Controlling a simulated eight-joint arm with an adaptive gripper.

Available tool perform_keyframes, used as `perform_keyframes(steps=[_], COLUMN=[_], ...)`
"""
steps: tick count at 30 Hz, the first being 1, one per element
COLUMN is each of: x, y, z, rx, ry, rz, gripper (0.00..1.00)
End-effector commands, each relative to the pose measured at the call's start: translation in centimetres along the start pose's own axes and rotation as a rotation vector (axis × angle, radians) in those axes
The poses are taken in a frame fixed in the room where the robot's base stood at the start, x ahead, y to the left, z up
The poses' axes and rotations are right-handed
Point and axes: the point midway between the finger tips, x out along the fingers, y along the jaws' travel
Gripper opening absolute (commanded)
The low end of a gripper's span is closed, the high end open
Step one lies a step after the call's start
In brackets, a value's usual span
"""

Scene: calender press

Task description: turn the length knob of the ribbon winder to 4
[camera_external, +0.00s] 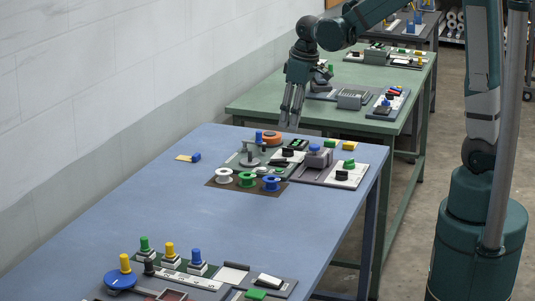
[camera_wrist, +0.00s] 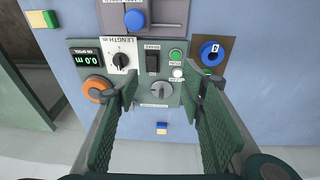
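The ribbon winder (camera_wrist: 128,83) is a grey-green panel below my gripper in the wrist view; it also stands on the blue table in the external view (camera_external: 243,159). Its length knob (camera_wrist: 120,61) is black, on a white plate marked LENGTH m. The scale numbers are too small to read. The display (camera_wrist: 87,60) beside it shows 0.0 m. My gripper (camera_wrist: 162,88) is open and empty, with its fingers wide apart. The length knob lies beyond the left finger, not between the fingers. In the external view my gripper (camera_external: 291,120) hangs above the far end of the table, apart from the panel.
On the winder are a black rocker switch (camera_wrist: 152,62), a green button (camera_wrist: 176,56), a white button (camera_wrist: 178,73) and an orange round part (camera_wrist: 97,88). Spools stand beside it, one blue (camera_wrist: 205,49). A blue knob (camera_wrist: 134,19) sits on the neighbouring device. The table's middle is clear.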

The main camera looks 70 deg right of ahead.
Motion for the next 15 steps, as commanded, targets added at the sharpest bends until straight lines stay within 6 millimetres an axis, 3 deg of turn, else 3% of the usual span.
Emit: perform_keyframes(steps=[15], x=[3.9], y=[6.2], z=[-3.1], rx=[0.001], ry=[-0.104], rz=[-0.024], gripper=[0.40])
